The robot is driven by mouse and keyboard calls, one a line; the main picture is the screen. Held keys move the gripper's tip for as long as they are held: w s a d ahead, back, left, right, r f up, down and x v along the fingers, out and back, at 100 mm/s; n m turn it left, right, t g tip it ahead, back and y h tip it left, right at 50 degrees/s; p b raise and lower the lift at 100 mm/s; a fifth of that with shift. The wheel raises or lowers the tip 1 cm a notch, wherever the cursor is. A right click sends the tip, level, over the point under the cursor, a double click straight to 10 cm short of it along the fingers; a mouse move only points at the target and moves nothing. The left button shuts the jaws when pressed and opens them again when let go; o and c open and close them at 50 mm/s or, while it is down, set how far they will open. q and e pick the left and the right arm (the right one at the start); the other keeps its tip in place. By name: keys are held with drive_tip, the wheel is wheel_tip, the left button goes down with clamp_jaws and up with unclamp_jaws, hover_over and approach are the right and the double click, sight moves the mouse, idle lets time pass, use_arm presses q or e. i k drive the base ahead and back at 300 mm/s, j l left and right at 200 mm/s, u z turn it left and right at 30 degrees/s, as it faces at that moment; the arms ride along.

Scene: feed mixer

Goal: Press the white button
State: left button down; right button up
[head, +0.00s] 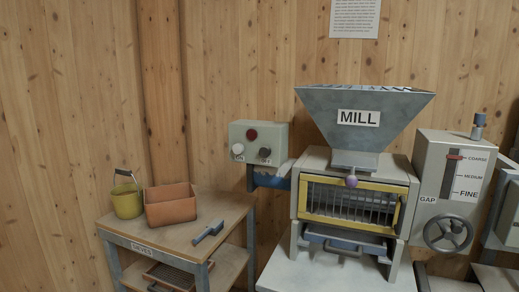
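The white button (238,149) is on the left side of a pale grey control box (278,133) fixed to the wood-plank wall. A small label under it seems to read ON. A red round knob or lamp (252,135) sits above and to its right. A dark button (264,152) with its own small label sits at the lower right of the box front. The white button is in plain view with nothing in front of it. Neither of my grippers shows in the head view.
A wooden table (175,238) holds a yellow bucket (127,203), an orange bin (171,208) and a blue-grey tool (208,232). Right of the box stands the MILL hopper (364,136) above a yellow-framed grate (350,218). The GAP unit has a handwheel (448,234). Blue parts (271,181) jut out below the box.

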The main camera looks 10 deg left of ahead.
sight(238, 148)
drive_tip(key=i+z, duration=0.25)
drive_tip(key=i, duration=0.75)
